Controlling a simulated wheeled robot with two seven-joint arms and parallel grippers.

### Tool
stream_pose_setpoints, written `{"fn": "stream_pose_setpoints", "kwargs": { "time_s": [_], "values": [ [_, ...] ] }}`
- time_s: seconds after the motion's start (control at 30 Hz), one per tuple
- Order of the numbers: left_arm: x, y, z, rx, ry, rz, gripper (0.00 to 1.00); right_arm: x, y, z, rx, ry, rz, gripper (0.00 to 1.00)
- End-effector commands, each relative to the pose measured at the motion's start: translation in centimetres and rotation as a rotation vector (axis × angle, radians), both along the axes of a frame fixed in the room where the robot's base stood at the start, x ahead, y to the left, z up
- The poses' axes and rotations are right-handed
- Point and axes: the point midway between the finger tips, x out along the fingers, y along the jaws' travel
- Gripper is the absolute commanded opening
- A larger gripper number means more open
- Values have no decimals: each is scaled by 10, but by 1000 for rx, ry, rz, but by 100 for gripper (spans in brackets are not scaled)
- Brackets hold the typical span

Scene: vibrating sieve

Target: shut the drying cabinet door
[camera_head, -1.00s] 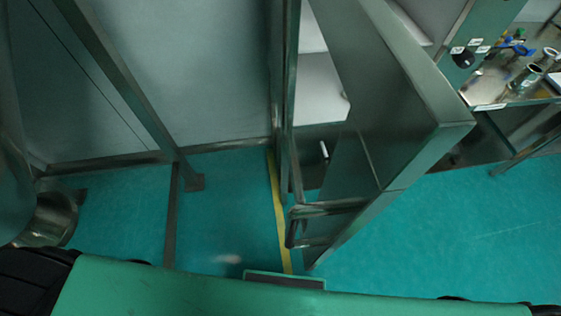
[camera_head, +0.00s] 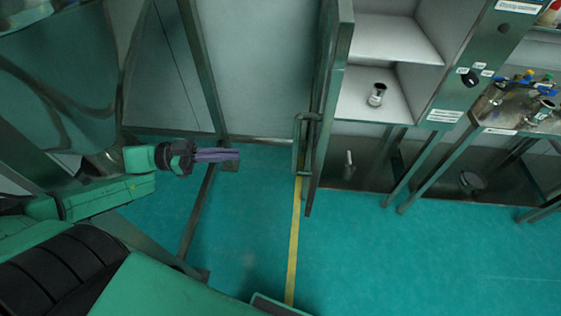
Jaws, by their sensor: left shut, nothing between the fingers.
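The drying cabinet door (camera_head: 333,95) stands open in the head view, seen almost edge-on and jutting out from the left side of the cabinet (camera_head: 438,75). Its bar handle (camera_head: 301,143) is on the door's left face near the lower front end. Inside the open cabinet are pale shelves, and a small metal vessel (camera_head: 376,96) stands on the lower one. My left gripper (camera_head: 236,157) is shut and empty, to the left of the handle and apart from it. My right gripper is not in view.
A metal frame post (camera_head: 205,75) stands behind my left gripper. To the right, a steel bench (camera_head: 500,118) carries valves and metal fittings. The green floor (camera_head: 400,255) is clear in front of the cabinet, with a yellow line (camera_head: 294,240) below the door.

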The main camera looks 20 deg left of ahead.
Motion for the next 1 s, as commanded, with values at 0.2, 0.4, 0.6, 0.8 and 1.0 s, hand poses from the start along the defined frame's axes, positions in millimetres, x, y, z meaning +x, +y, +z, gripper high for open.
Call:
{"fn": "stream_pose_setpoints", "kwargs": {
  "time_s": [0.2, 0.4, 0.6, 0.8, 1.0],
  "values": [
    [19, -42, 1, -3, -9, 1, 0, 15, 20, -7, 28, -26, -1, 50],
    [37, -82, 3, -2, -10, 3, 0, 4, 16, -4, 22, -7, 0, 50],
    [49, -109, 2, -1, -5, 5, 0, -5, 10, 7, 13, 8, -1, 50],
    [51, -115, -1, 2, -2, 4, 0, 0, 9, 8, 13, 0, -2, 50],
    [51, -115, -2, 2, -2, 4, 0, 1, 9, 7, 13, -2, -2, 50]
  ]
}}
